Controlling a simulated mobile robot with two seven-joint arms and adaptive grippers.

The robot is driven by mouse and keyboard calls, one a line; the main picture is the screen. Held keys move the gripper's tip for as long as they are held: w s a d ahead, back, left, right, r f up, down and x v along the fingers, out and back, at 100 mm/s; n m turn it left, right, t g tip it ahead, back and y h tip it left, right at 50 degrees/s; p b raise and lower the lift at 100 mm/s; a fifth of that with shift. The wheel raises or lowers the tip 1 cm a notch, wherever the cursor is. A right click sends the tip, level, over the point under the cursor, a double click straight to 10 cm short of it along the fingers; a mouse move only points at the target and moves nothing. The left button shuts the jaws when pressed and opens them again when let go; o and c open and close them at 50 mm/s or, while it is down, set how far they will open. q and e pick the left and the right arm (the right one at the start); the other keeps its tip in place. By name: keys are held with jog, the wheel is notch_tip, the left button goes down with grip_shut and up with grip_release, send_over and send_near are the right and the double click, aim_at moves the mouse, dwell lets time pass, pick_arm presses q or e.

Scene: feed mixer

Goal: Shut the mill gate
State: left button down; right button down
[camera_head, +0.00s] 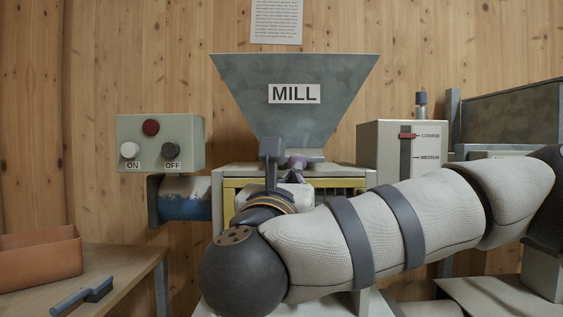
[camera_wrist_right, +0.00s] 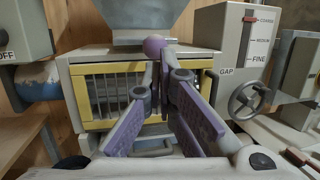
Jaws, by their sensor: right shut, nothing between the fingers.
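The mill has a grey hopper (camera_head: 295,95) marked MILL above a pale body with a yellow-framed grille (camera_wrist_right: 93,70). A round purple knob (camera_wrist_right: 153,45), which seems to belong to the gate, shows just under the hopper in the right wrist view. The gate plate itself cannot be made out. My right gripper (camera_wrist_right: 163,68) is shut and empty, its purple-padded fingers pointing at the mill. Its tips appear right by the knob; whether they touch it I cannot tell. In the head view my right arm hides much of the mill's front. My left gripper is not in view.
An ON/OFF switch box (camera_head: 160,142) is at the left of the mill. A gap-setting box (camera_head: 402,150) with a red pointer stands at the right, with a handwheel (camera_wrist_right: 249,100) near it. A brush (camera_head: 83,295) and an orange-brown bin (camera_head: 40,260) lie on a bench at lower left.

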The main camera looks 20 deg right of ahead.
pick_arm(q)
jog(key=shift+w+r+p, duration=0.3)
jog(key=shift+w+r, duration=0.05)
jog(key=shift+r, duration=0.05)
pick_arm(e)
jog(key=x, duration=0.5)
jog(key=shift+w+d, duration=0.1)
jog(key=shift+w, duration=0.05)
